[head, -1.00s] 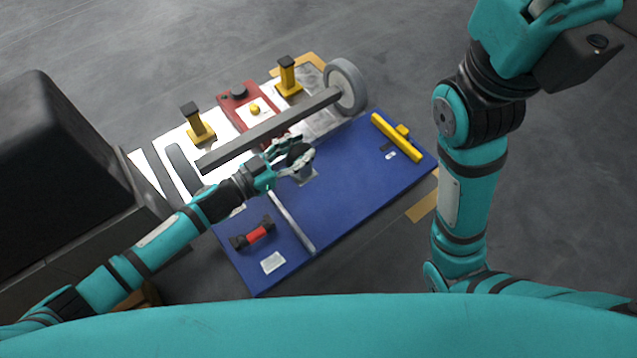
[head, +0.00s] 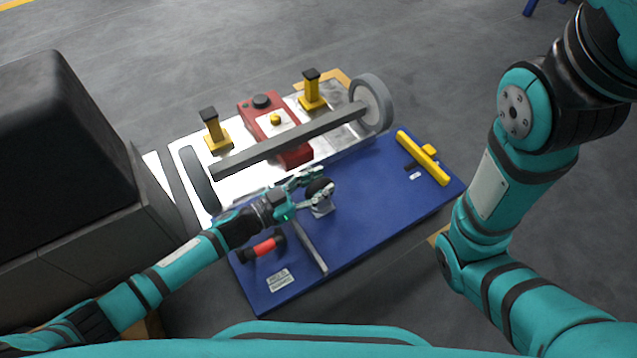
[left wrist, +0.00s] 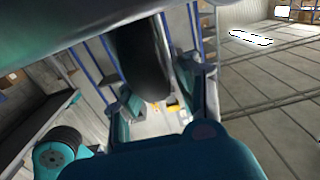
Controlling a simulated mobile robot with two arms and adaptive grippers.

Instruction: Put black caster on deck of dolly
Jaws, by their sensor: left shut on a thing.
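The black caster (head: 322,208) has a dark wheel and a grey metal plate. My left gripper (head: 317,187) is shut on its wheel, over the blue surface near its far edge; I cannot tell whether the plate touches the surface. In the left wrist view the black wheel (left wrist: 140,62) fills the space between the fingers. The dolly's pale metal deck (head: 337,143) lies just beyond the blue surface, with a grey wheel (head: 375,102) and a long grey bar across it. My right arm shows at the right, but its gripper is out of the picture.
A red box (head: 292,155) and two yellow posts (head: 216,133) stand on the pale deck. The blue surface (head: 375,200) carries a yellow T-shaped part (head: 424,160) and a red-and-black part (head: 264,247). A dark cabinet (head: 70,160) stands at left.

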